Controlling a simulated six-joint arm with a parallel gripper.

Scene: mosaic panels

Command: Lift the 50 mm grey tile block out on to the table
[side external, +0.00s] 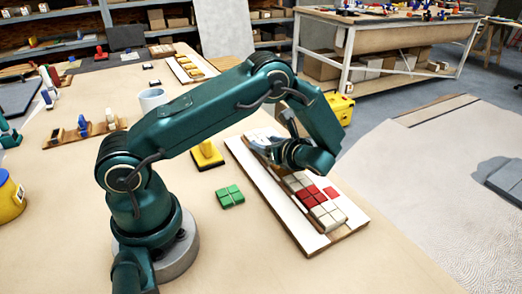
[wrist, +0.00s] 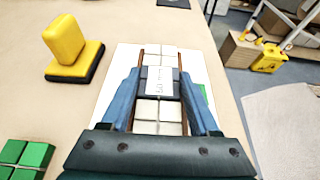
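The grey tile block (wrist: 151,91) shows in the wrist view as a dark grey piece with a white printed label on top, too small to read. It sits in a row of pale tiles (wrist: 158,110) along the white panel (wrist: 106,83). My gripper (wrist: 161,75) has its blue fingers on either side of the block, apart. They look open around it, but contact is hard to judge. In the side view the panel (side external: 304,238) holds pale and dark red tiles (side external: 312,200).
Green tiles (side external: 230,196) lie on the table left of the panel. A yellow-handled black block (side external: 207,154) stands near the panel. The table's right edge runs close beside the panel.

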